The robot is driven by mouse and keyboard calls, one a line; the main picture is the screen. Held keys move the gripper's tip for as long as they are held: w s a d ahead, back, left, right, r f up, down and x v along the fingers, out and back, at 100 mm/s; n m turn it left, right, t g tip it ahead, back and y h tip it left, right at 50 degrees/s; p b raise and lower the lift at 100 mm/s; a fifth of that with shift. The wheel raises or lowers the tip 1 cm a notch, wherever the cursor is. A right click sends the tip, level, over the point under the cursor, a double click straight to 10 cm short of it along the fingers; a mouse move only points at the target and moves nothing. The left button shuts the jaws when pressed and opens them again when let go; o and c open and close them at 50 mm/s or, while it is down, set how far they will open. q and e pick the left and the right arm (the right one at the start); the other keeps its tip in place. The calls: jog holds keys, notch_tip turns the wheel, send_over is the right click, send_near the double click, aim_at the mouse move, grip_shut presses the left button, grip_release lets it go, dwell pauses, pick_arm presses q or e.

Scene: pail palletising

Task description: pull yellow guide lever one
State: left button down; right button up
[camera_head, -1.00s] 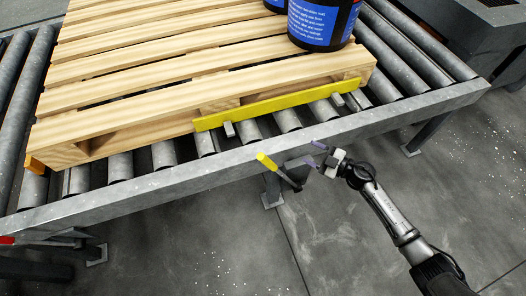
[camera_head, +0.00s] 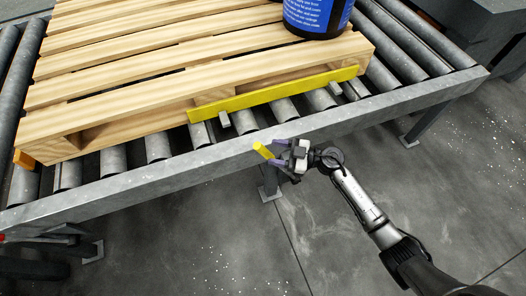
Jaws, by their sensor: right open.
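The yellow guide lever's handle (camera_head: 263,151) sticks up at the front rail of the conveyor, in the middle of the head view. My right gripper (camera_head: 279,152) is open, with its fingers at the handle's right side. One finger shows just above and one just below the lever's shaft, which is mostly hidden by the gripper. I cannot tell whether the fingers touch it. A long yellow guide bar (camera_head: 275,95) stands along the front side of the wooden pallet. My left gripper is not in view.
The pallet (camera_head: 130,75) lies on the roller conveyor, whose grey front rail (camera_head: 150,175) runs across the view. A dark pail with a blue label (camera_head: 318,16) stands on the pallet's back right. The floor in front is clear.

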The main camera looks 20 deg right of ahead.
aim_at(267, 151)
jog(key=shift+b+x, duration=0.6)
jog(key=shift+x, duration=1.6)
jog(key=shift+c, duration=0.5)
grip_shut()
